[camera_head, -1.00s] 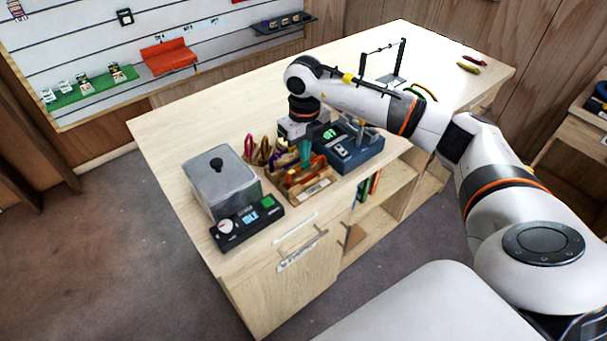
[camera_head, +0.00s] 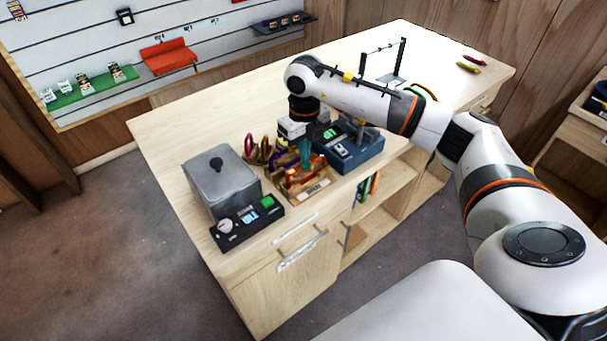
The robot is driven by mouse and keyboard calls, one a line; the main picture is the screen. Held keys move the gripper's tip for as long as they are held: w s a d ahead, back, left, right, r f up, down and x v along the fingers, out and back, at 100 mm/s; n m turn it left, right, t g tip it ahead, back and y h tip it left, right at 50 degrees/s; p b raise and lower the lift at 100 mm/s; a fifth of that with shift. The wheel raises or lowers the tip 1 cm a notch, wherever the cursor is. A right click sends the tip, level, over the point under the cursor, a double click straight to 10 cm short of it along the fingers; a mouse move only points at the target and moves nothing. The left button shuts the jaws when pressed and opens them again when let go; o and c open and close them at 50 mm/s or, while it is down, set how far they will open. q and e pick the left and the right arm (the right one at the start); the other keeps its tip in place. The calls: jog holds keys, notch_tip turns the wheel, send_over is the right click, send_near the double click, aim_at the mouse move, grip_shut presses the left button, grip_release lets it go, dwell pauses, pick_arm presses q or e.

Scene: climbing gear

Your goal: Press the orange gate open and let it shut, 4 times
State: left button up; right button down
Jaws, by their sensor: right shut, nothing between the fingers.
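A wooden stand (camera_head: 318,188) with a pale label on its front is near the table's front edge. On it lies an orange piece (camera_head: 293,178), apparently the carabiner with the orange gate; it is small and partly covered. My right gripper (camera_head: 305,163) points down over the stand, its teal fingers shut with nothing between them. The fingertips are at or just above the orange piece; I cannot tell whether they touch it or whether the gate is open. My left gripper is not in view.
Left of the stand are a grey metal box (camera_head: 222,180) and a black device with dial and green button (camera_head: 247,223). Close on the right is a blue device (camera_head: 350,150). Colored carabiners (camera_head: 258,150) stand just behind. The table's left rear (camera_head: 190,125) is clear.

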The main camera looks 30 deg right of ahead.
aim_at(305, 164)
jog(key=shift+f, duration=0.2)
jog(key=shift+s+f+b, duration=0.1)
jog(key=shift+f+b, duration=1.05)
jog(key=shift+f, duration=0.2)
jog(key=shift+r+p, duration=2.35)
jog(key=shift+r, duration=1.4)
jog(key=shift+f, duration=0.1)
